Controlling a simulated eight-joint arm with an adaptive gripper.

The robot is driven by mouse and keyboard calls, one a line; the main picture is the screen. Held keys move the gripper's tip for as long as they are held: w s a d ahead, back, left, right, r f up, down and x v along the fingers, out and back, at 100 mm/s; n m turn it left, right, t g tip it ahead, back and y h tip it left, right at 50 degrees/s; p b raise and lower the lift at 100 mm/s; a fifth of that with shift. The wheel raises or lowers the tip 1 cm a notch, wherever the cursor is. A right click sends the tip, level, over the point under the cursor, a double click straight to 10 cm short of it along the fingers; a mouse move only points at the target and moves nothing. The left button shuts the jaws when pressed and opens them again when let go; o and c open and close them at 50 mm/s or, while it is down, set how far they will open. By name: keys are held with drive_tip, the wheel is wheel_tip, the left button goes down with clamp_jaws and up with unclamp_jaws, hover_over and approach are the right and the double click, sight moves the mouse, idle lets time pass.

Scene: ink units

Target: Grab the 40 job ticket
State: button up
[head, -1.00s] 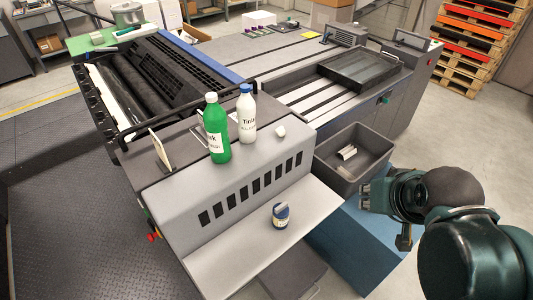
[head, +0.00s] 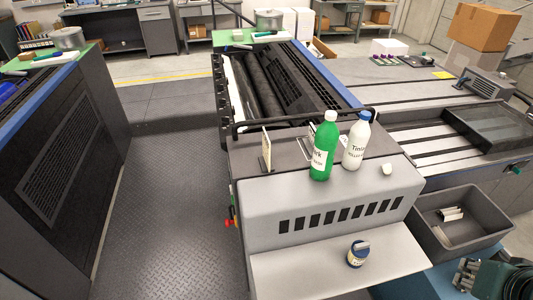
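A card-like job ticket (head: 266,149) stands nearly upright on top of the grey ink unit, left of the bottles, seen almost edge-on. A second pale card (head: 311,143) shows partly behind the green bottle. No number can be read on either, so I cannot tell which is the 40 ticket. My gripper (head: 465,276) is at the lower right edge of the head view, well to the right of and apart from both cards. It is small and partly cut off, and I cannot tell whether its fingers are open.
A green bottle (head: 323,150) and a white bottle (head: 355,143) stand beside the cards. A small white piece (head: 387,169) lies to their right. A small blue jar (head: 358,254) stands on the front shelf (head: 300,278). A grey bin (head: 480,232) holds pale pieces. The left floor aisle is clear.

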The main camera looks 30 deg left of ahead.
drive_tip(key=shift+o, duration=0.4)
drive_tip(key=shift+r, duration=0.1)
wheel_tip(320, 180, up, 16)
drive_tip(key=w+a+r+n+g+y+p, duration=0.1)
drive_tip(key=w+a+r+n+p, duration=0.15)
drive_tip(key=w+a, duration=0.45)
drive_tip(key=w+a+r+n+g+p, duration=0.1)
drive_tip(key=w+a+r+g+p, duration=0.2)
drive_tip(key=a, duration=0.7)
drive_tip(key=w+a+r+n+y+p, duration=0.15)
drive_tip(key=w+a+p, duration=0.3)
drive_tip(key=a, duration=0.45)
drive_tip(key=n+g+h+p, duration=0.3)
drive_tip(key=n+p, duration=0.1)
drive_tip(key=p, duration=0.4)
hover_over(266, 134)
wheel_tip(266, 134, down, 8)
drive_tip(key=shift+y, duration=0.25)
wheel_tip(266, 134, down, 9)
drive_tip(key=shift+f, duration=0.1)
drive_tip(key=shift+s+f, duration=0.1)
drive_tip(key=shift+f, duration=0.5)
